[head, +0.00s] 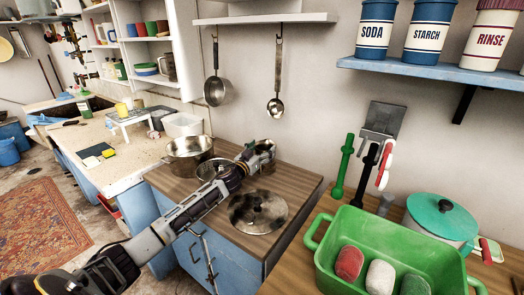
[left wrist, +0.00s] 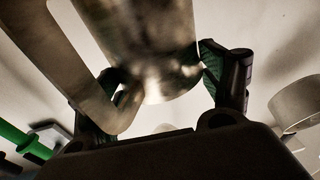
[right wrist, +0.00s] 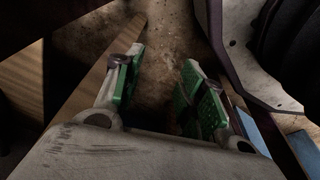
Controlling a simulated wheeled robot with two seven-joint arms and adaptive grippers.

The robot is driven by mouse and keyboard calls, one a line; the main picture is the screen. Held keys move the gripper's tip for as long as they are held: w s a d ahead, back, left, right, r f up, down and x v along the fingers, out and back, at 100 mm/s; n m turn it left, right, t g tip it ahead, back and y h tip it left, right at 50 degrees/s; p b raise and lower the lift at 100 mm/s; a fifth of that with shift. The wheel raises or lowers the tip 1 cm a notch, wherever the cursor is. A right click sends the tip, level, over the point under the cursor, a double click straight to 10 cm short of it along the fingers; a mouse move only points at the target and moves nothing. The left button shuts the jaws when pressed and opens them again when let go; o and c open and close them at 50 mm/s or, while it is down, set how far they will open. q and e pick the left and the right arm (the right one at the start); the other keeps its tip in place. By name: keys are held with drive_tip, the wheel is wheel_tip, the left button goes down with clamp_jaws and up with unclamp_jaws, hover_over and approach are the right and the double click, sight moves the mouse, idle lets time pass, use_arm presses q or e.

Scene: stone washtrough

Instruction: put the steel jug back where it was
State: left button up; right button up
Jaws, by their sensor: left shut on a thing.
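My left gripper (head: 258,150) reaches over the wooden counter near the wall in the head view. In the left wrist view its two fingers (left wrist: 165,88) are closed on either side of the steel jug (left wrist: 145,45). The jug's flat handle (left wrist: 65,50) runs along the left. In the head view the jug is small and mostly merged with the gripper, so its exact tilt and any contact with the counter cannot be told. My right gripper (right wrist: 158,85) is open and empty over the brown floor in the right wrist view; it is out of the head view.
A steel pot (head: 188,152) and a round metal lid (head: 258,212) are on the wooden counter (head: 300,178). A green tub (head: 345,228) with coloured rolls and a teal-lidded pot (head: 440,218) stand at right. A saucepan (head: 217,90) and a ladle (head: 276,105) hang above.

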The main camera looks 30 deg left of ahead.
use_arm(q)
drive_tip(key=shift+f+b, duration=0.4)
drive_tip(key=shift+f, duration=0.1)
idle(0.8)
drive_tip(key=o, duration=2)
drive_tip(key=shift+f, duration=0.15)
drive_tip(key=shift+s, duration=0.15)
drive_tip(key=s, duration=1.1)
drive_tip(key=shift+s+a+f, duration=0.3)
drive_tip(key=shift+a+f, duration=0.1)
drive_tip(key=shift+a, duration=0.05)
